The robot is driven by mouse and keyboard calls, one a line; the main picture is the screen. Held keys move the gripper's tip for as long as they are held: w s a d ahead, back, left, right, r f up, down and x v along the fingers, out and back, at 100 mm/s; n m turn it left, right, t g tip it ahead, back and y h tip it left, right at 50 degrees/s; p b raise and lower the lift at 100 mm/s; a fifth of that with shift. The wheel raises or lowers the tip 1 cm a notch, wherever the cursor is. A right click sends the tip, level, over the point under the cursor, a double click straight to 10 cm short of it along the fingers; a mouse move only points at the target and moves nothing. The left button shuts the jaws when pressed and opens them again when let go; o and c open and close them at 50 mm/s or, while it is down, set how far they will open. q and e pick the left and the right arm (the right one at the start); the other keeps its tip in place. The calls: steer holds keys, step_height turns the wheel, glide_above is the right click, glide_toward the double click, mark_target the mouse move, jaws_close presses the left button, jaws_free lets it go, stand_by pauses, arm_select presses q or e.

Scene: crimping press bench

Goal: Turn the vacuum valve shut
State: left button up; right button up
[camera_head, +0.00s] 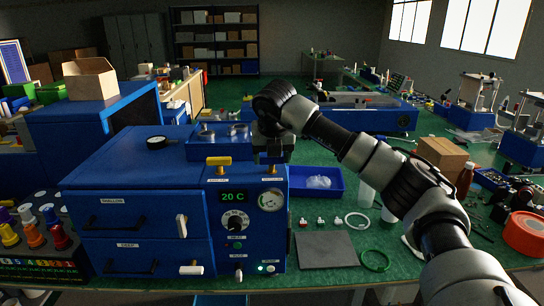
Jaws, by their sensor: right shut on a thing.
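A blue machine (140,190) stands on the green bench, with two valves on top of its control panel. The left valve (218,163) has a yellow handle lying crosswise and is free of my gripper. My right gripper (272,157) points down over the right valve (272,168) and is shut on its handle. The gripper hides most of this handle, so its angle is hard to tell. The small labels below the valves are too small to read surely. My left gripper is not in view.
The panel has a 20 C display (233,197), a knob (235,220) and a round gauge (271,200). A blue tray (318,190) with a clear item lies just right. A dark mat (325,249) and green ring (376,261) lie in front.

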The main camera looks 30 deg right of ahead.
steer(key=shift+r+m, duration=0.2)
steer(key=shift+m, duration=0.3)
steer(key=o, duration=0.9)
steer(key=shift+f, duration=0.15)
steer(key=shift+o, duration=0.2)
steer(key=b+v, duration=0.1)
steer(key=v, duration=1)
steer(key=shift+a+b, duration=0.15)
steer(key=shift+b, duration=0.25)
steer(key=shift+w+f, duration=0.1)
